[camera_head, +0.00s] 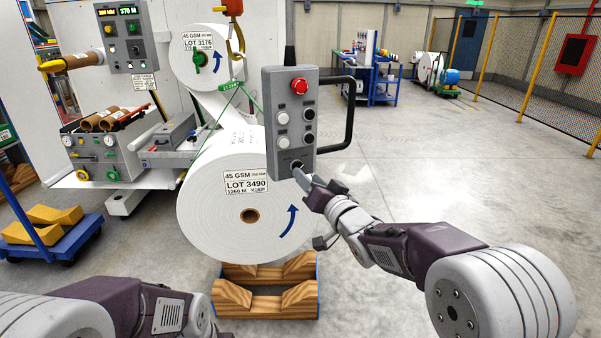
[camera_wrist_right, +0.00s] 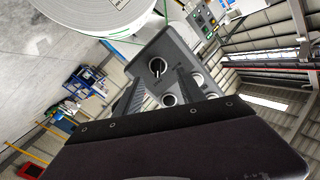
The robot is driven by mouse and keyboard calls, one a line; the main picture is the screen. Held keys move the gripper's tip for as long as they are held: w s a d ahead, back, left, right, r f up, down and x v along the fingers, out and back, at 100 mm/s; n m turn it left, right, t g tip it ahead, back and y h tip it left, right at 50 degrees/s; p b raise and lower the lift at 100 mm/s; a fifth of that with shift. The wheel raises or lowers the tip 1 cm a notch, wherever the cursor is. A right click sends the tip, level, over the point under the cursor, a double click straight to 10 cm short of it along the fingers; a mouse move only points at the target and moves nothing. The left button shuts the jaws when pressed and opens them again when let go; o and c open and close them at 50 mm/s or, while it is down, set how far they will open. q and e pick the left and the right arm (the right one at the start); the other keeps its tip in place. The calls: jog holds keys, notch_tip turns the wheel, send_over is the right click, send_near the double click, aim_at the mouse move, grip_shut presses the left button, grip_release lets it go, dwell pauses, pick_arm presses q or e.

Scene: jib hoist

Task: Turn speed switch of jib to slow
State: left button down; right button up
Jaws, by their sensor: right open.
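The grey pendant control box (camera_head: 290,120) stands upright in the middle of the head view, with a red stop button, several white and black buttons and a black handle on its right side. In the right wrist view the knob (camera_wrist_right: 157,66) has a pale pointer line. My right gripper (camera_wrist_right: 160,82) is open, its two fingers reaching toward the box on either side of the knob; contact cannot be told. My left gripper is out of view.
A large paper roll (camera_head: 225,225) hangs behind the box, above a wooden cradle (camera_head: 265,305). A grey machine (camera_head: 105,150) stands at the left and a blue cart (camera_head: 50,235) beside it. The floor (camera_head: 450,160) at the right is open, up to a mesh fence.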

jog(key=x, duration=0.5)
jog(key=shift+w+f+p, duration=0.1)
jog(key=shift+w+p, duration=0.15)
jog(key=shift+p, duration=0.1)
grip_shut()
